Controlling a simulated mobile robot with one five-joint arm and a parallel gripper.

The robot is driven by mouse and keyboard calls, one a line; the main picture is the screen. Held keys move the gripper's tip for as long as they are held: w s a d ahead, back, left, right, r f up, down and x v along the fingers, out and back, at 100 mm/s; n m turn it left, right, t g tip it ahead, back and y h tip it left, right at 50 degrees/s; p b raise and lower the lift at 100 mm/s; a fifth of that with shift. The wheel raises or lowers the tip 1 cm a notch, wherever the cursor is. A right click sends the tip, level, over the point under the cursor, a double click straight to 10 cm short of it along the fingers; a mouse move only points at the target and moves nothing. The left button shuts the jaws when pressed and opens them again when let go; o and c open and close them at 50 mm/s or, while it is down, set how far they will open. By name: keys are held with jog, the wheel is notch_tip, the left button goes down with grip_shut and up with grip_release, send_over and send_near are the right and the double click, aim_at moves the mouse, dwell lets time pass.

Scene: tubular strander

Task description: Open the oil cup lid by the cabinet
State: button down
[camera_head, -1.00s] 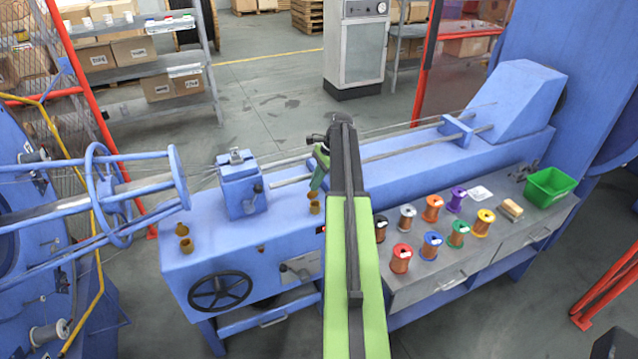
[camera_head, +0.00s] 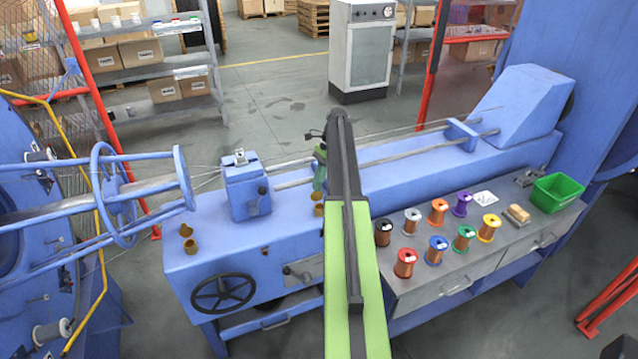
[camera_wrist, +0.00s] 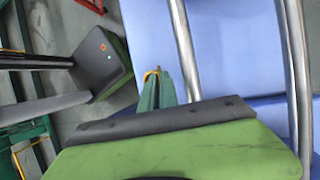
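A small brass oil cup (camera_head: 319,209) stands on the blue machine bed beside the drawer cabinet (camera_head: 455,270); my arm partly covers it, and its lid's state is unclear. A second brass oil cup (camera_head: 190,246) stands near the bed's left end. My gripper (camera_head: 319,186) points down just above and behind the cup by the cabinet, with its green fingers near it. In the wrist view the fingers (camera_wrist: 157,88) appear close together, with a small yellow-brown bit at their tips; I cannot tell whether they touch or hold it.
Metal rods (camera_head: 400,150) run along the bed behind my gripper. A blue block (camera_head: 245,188) and a black handwheel (camera_head: 222,293) are to the left. Several wire spools and a green bin (camera_head: 552,192) stand on the cabinet.

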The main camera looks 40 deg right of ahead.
jog(key=c, duration=1.6)
grip_release()
